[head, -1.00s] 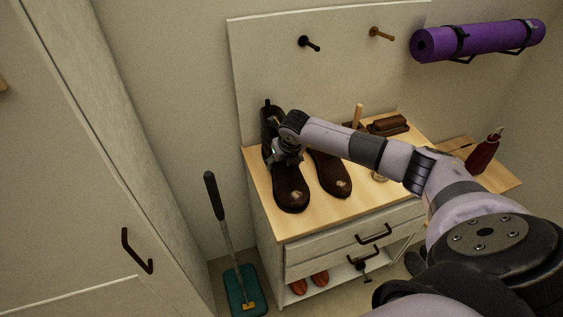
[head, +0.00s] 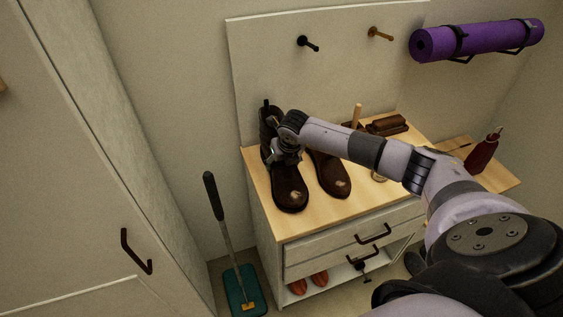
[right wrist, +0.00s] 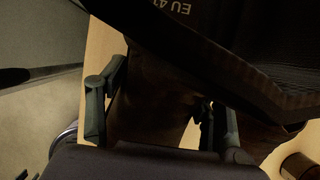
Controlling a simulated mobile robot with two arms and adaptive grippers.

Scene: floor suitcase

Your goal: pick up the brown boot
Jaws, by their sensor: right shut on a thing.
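Two dark brown boots stand upright side by side on the wooden top of a cabinet. My right gripper (head: 281,157) is at the left boot (head: 289,192), shut on its upper part behind the toe. The boot's tall shaft rises behind the gripper, and its toe points to the front. The right boot (head: 330,178) stands close beside it, partly hidden by my arm. In the right wrist view, the fingers of my right gripper (right wrist: 163,112) are on either side of brown boot material (right wrist: 150,92). A dark surface printed "EU 41" fills the top there. My left gripper is out of view.
The cabinet top (head: 262,208) also holds a brush (head: 387,124) and a wooden-handled item (head: 357,114) at the back right. A dark red bottle (head: 482,152) stands farther right. Pegs and a purple mat (head: 480,38) are on the wall above. A long-handled tool (head: 222,225) leans left of the cabinet.

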